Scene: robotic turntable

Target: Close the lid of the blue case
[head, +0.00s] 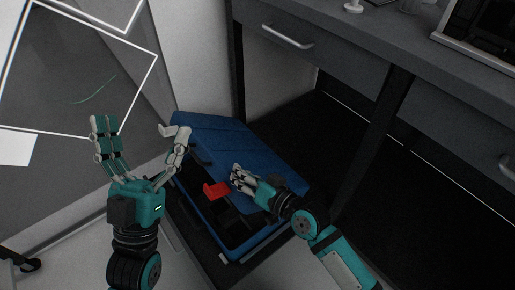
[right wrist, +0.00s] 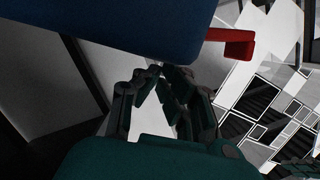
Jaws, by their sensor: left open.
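The blue case stands open in the head view, its lid (head: 240,142) raised at the back and its base (head: 262,245) in front with a dark inside. A red piece (head: 215,190) shows at the middle of the case; in the right wrist view a red piece (right wrist: 238,44) juts from below a blue panel (right wrist: 130,22). My left gripper (head: 140,130) is open and empty, left of the case, its fingers spread upward. My right gripper (head: 241,178) is over the case, just right of the red piece. In the right wrist view its fingertips (right wrist: 158,70) meet below the blue panel, holding nothing visible.
A grey desk with drawers (head: 330,60) stands behind and right of the case, with a dark leg (head: 372,140) and dark open space below. A glass panel with white lines (head: 70,70) stands at the left. Pale floor shows in front.

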